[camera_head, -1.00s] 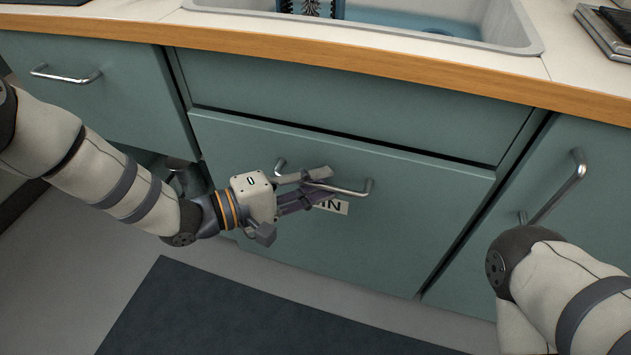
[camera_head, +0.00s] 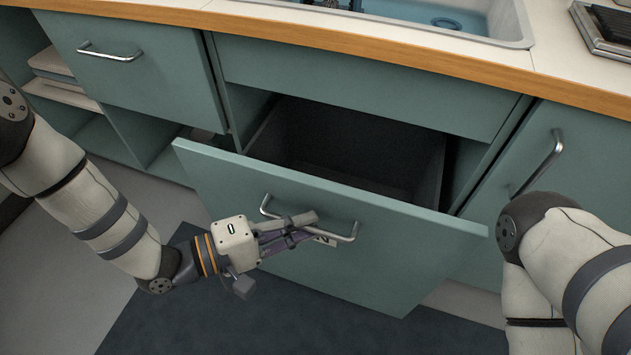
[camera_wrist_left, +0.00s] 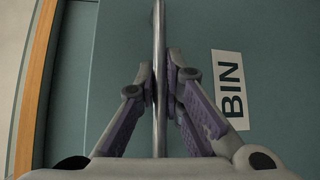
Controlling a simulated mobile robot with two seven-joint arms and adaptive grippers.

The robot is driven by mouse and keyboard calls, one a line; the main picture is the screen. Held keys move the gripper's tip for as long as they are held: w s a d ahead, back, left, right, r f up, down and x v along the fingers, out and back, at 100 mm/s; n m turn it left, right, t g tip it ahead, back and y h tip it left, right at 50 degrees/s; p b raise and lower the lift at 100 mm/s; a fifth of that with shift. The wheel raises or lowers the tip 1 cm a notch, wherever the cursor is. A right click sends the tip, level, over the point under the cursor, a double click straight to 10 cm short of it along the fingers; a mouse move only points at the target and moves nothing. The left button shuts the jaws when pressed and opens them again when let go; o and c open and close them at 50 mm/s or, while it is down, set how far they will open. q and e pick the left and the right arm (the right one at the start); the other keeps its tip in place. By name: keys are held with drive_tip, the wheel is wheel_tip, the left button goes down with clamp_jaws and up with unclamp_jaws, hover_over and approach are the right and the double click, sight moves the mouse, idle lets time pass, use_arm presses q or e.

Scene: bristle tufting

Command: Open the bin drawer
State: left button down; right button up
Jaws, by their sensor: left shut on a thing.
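The bin drawer (camera_head: 400,248) is a teal front pulled out from the cabinet, with a dark open space behind it. A white BIN label shows in the left wrist view (camera_wrist_left: 230,88); in the head view my gripper partly covers it. My left gripper (camera_head: 308,226) is shut on the drawer's metal bar handle (camera_head: 345,238). In the left wrist view the handle (camera_wrist_left: 159,40) runs between the two fingers. My right arm comes in at the right, but its gripper is out of view.
A dark mat (camera_head: 200,310) lies on the floor below the drawer. A cabinet door with a bar handle (camera_head: 540,160) is at the right. Another teal front (camera_head: 135,75) and open shelves are at the left. The counter (camera_head: 400,65) with a sink is above.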

use_arm(q)
drive_tip(key=s+a+p, duration=0.1)
drive_tip(key=s+a, duration=0.1)
drive_tip(key=s, duration=0.5)
drive_tip(key=s+a+p, duration=0.2)
drive_tip(key=s, duration=0.5)
drive_tip(key=shift+s+a, duration=0.3)
drive_tip(key=shift+a, duration=0.1)
use_arm(e)
drive_tip(key=v, duration=0.3)
drive_tip(key=shift+s+r, duration=0.15)
drive_tip(key=shift+r, duration=0.1)
use_arm(q)
drive_tip(key=c, duration=1.7)
unclamp_jaws()
drive_tip(key=v, duration=1.2)
drive_tip(key=shift+s, duration=0.1)
